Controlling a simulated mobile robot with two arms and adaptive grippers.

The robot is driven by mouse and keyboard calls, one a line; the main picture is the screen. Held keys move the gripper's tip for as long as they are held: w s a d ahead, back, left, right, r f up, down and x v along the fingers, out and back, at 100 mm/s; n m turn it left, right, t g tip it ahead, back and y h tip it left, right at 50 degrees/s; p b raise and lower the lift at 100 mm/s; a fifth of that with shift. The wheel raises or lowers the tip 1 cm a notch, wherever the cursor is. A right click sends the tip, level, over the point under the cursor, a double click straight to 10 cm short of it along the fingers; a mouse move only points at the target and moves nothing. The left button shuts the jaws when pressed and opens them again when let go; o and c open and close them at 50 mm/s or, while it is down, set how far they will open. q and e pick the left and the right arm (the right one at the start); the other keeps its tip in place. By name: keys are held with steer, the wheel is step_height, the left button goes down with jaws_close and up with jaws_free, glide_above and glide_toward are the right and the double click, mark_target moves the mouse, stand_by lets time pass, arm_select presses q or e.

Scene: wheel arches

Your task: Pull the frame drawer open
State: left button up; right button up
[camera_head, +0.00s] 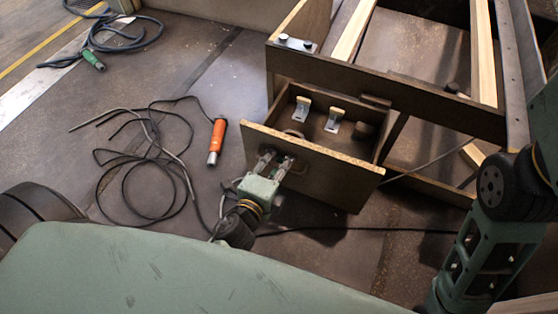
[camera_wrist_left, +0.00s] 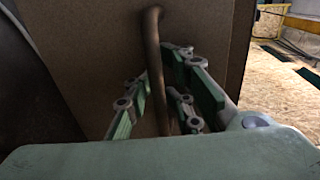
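The frame drawer (camera_head: 325,182) is a dark wooden box with a pale-edged front panel. It stands out of the frame (camera_head: 400,88), so its inside shows. My left gripper (camera_head: 275,163) is at the outer face of the front panel. In the left wrist view the drawer handle (camera_wrist_left: 153,45), a brown curved bar, runs between the fingers of my left gripper (camera_wrist_left: 160,78). The fingers close in on both sides of the bar and look shut on it. The exact contact is partly hidden. My right arm is at the right; its gripper is out of view.
Metal brackets (camera_head: 333,120) with pale tops sit inside the drawer. An orange-handled tool (camera_head: 216,141) and coiled dark cable (camera_head: 150,165) lie on the floor left of the drawer. A blue cable (camera_head: 120,45) lies farther back. A green surface (camera_head: 150,275) fills the foreground.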

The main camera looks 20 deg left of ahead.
arm_select(q)
steer(key=shift+v, duration=3.75)
